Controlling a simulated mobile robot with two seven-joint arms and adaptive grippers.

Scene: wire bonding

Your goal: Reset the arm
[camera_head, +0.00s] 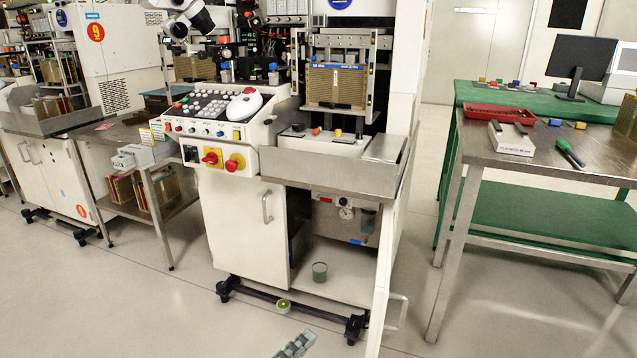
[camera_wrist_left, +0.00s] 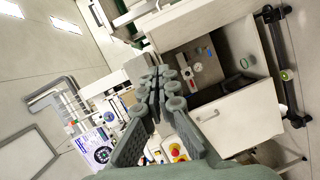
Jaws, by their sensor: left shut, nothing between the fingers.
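My left gripper (camera_head: 297,345) shows as a small grey-green tip at the bottom edge of the head view, above the floor in front of the machine. In the left wrist view its two fingers (camera_wrist_left: 159,82) are together, with nothing held between them. My right gripper is in neither view. The white wire bonding machine (camera_head: 236,208) stands ahead, and it also shows tilted behind the fingers in the left wrist view (camera_wrist_left: 236,120). The rest of my left arm is outside the head view.
The machine's lower compartment is open, with a dark green cylinder (camera_head: 319,272) inside. A small round green-topped item (camera_head: 283,305) is near its base. A steel table (camera_head: 560,160) stands right, a steel side table (camera_head: 112,137) left. Floor (camera_head: 120,310) at lower left is clear.

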